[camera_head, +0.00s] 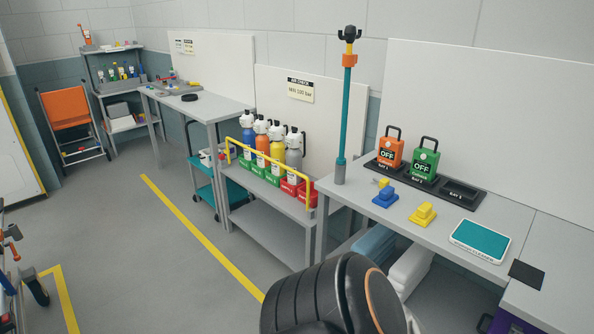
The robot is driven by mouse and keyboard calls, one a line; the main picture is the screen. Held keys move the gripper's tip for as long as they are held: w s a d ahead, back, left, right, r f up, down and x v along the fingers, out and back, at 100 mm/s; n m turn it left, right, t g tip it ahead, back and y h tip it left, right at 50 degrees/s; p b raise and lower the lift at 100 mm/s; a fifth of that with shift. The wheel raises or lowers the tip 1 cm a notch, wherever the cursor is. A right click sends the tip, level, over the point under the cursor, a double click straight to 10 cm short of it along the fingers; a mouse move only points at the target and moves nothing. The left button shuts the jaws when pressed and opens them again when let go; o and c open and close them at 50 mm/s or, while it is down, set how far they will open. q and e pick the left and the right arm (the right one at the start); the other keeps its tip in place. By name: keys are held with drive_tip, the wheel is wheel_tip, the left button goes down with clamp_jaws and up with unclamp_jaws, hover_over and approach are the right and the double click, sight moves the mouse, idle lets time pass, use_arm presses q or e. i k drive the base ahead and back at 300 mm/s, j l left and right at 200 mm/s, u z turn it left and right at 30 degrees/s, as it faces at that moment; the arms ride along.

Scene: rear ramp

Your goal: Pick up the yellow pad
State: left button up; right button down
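A small yellow pad-like block (423,214) with a raised top lies on the grey bench (400,219) at the right. A similar blue block (385,197) with a yellow part at its top sits just behind and left of it. The two blocks are apart. Neither of my grippers shows in the head view. A dark rounded part of my own body fills the bottom middle, below and left of the yellow block.
Behind the blocks, a black tray (462,189) holds an orange OFF unit (390,151) and a green OFF unit (424,162). A teal-topped white device (482,239) lies to the right. A teal post (345,115) stands left. Bottles (276,143) stand on a lower rack.

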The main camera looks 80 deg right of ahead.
sight(423, 215)
drive_tip(key=z, duration=3.45)
